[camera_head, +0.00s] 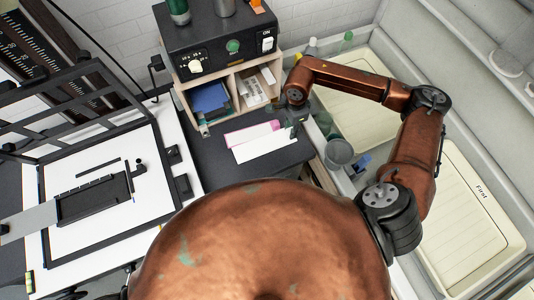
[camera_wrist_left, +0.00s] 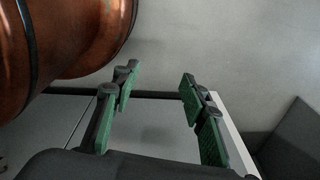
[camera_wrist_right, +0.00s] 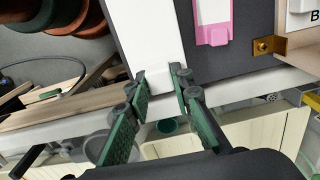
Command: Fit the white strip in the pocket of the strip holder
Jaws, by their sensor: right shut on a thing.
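The white strip (camera_head: 266,147) lies flat just above or on the dark counter. It also shows in the right wrist view (camera_wrist_right: 150,40), with its end between my right fingertips. My right gripper (camera_head: 295,128) is shut on that end. A black holder (camera_head: 95,200) with a flat grey arm lies on the white board at the left; it looks like the strip holder, but I cannot make out its pocket. My left gripper (camera_wrist_left: 158,90) is open and empty in the left wrist view, and out of the head view.
A pink-edged white strip (camera_head: 252,132) lies beside the white strip. A wooden shelf unit (camera_head: 240,88) under a black control box (camera_head: 218,40) stands behind. A grey cup (camera_head: 339,152) and cream trays (camera_head: 468,215) are at the right. Dark counter (camera_head: 212,160) is bare at left.

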